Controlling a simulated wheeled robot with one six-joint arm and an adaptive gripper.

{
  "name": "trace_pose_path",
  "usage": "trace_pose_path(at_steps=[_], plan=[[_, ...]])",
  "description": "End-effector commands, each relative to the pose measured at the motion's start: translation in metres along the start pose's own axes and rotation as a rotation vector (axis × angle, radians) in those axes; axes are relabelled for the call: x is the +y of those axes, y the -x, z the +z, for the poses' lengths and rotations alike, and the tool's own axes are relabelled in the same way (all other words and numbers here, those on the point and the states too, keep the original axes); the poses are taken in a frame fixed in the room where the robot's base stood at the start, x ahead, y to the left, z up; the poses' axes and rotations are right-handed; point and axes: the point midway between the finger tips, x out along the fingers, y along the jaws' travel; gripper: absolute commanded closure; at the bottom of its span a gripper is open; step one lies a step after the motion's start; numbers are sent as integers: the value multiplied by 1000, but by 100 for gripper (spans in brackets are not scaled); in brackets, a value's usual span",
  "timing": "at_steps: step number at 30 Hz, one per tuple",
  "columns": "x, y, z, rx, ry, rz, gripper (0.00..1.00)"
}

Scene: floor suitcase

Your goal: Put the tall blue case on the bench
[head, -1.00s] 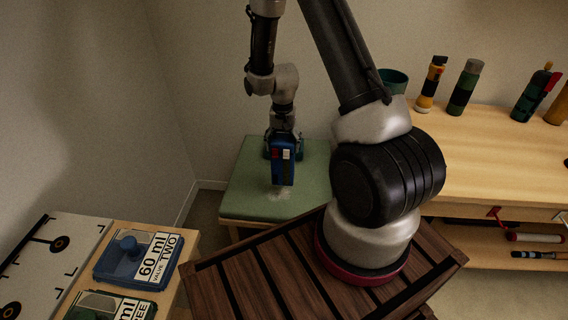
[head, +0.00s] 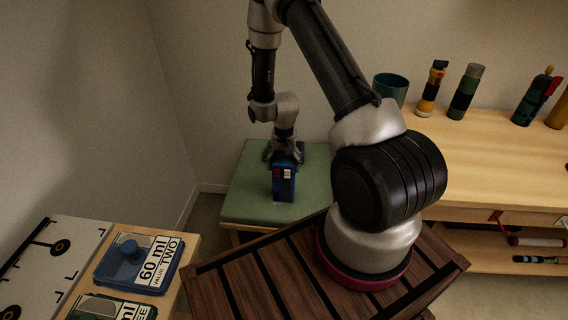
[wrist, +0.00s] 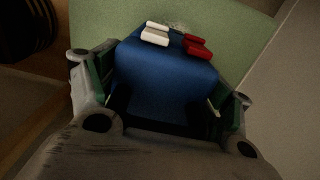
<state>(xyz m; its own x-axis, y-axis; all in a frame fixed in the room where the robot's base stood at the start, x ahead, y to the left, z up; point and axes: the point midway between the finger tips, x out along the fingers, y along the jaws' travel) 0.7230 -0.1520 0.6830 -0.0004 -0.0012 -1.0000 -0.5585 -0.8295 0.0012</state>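The tall blue case (head: 284,186), with a white and a red piece on it, is upright over the green-topped bench (head: 245,200). Its lower end is at or just above the cushion; I cannot tell whether it touches. My gripper (head: 284,157) is above the case, with its fingers around the upper part. In the wrist view, the case (wrist: 165,75) fills the space between the green finger pads of my gripper (wrist: 168,95), and the bench cushion (wrist: 100,18) shows behind it. The gripper appears shut on the case.
A wooden workbench (head: 480,165) on the right holds a teal cup (head: 390,88) and several bottles. A dark slatted crate top (head: 250,275) is in front. The cushion's left side is clear.

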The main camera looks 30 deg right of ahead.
Motion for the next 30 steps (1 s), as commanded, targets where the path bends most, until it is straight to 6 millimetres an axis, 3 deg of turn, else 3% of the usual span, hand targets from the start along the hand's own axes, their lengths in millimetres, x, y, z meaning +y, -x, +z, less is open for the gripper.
trace_pose_path(at_steps=[15, 30], plan=[[0, 7, -1, 2, 0, -1, 4], [0, 106, -1, 2, 0, -2, 4]])
